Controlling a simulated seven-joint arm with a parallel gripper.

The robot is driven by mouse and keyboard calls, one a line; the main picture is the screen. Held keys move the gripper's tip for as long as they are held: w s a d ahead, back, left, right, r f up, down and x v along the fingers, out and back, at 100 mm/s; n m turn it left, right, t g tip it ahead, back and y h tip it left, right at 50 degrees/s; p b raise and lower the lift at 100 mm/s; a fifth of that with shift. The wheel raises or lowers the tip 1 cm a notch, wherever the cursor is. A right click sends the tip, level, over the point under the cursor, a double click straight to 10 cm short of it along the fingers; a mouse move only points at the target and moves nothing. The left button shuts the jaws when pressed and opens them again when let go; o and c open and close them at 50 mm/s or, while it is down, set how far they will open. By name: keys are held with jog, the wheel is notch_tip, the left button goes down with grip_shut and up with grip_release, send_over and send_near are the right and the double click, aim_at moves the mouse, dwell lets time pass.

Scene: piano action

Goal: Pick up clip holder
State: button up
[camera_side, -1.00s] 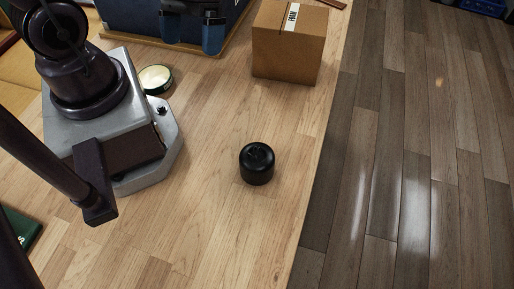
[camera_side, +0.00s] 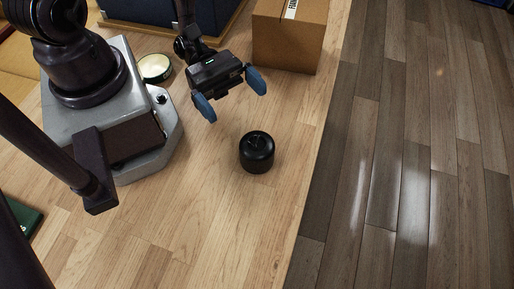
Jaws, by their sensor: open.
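A round black clip holder (camera_side: 257,153) stands upright on the wooden table, right of the picture's centre line, with a dark hollow in its top. My gripper (camera_side: 232,96) has blue fingertips spread wide apart. It is open and empty, and in the picture it sits just above and to the left of the clip holder, apart from it. What is inside the holder's hollow is too small to tell.
A cardboard box (camera_side: 290,38) stands behind and to the right of my gripper. A round tin (camera_side: 155,68) lies by my base. A dark blue case (camera_side: 170,12) is at the back. The wooden table (camera_side: 210,215) is clear in front, and its right edge drops to the floor.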

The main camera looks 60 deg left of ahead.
send_near(267, 160)
jog(key=shift+d, duration=0.15)
jog(key=d, duration=0.4)
jog(key=w+d, duration=0.1)
jog(key=d, duration=0.1)
jog(key=shift+d, duration=0.25)
jog(key=c, duration=1.1)
